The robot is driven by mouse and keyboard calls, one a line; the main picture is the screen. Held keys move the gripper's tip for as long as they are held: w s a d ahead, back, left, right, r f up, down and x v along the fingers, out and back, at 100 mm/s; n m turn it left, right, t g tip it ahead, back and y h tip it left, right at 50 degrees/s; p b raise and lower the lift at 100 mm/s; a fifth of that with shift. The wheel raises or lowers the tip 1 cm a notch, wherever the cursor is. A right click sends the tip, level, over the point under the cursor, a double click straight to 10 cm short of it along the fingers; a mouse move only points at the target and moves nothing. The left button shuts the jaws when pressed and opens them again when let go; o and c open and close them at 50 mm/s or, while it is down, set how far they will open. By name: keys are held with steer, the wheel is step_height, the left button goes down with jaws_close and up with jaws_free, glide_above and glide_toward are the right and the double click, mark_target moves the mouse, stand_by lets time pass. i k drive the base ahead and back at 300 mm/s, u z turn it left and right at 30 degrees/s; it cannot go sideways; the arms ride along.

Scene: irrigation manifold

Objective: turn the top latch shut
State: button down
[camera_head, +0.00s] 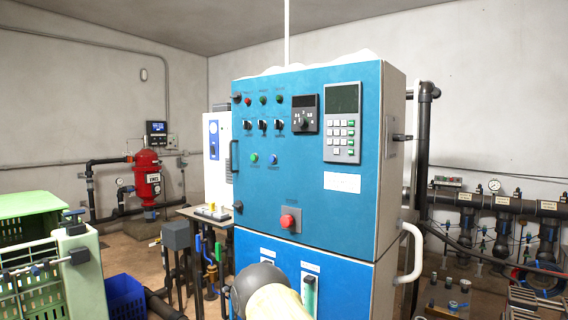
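A blue control cabinet (268,190) stands in the middle of the camera_head view with its upper door closed or nearly so. A small black top latch (237,98) sits high on the door's left edge. A similar lower latch (238,207) sits further down that edge, with a dark pull handle (233,155) between them. The top latch is too small to tell its exact angle. My gripper is not in view. Only a rounded grey and cream part, probably of my arm, shows at the bottom centre, in front of the lower cabinet and well below the latch.
The door carries switches, a keypad panel (342,122) and a red button (291,220). A white curved handle (412,250) juts out at lower right. Left are a small table (190,212), green crates (28,207) and a red filter tank (146,180). Pipework (505,205) fills the right.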

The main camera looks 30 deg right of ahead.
mark_target(237, 97)
steer(key=u, duration=0.6)
steer(key=i, duration=1.15)
steer(key=z, duration=0.55)
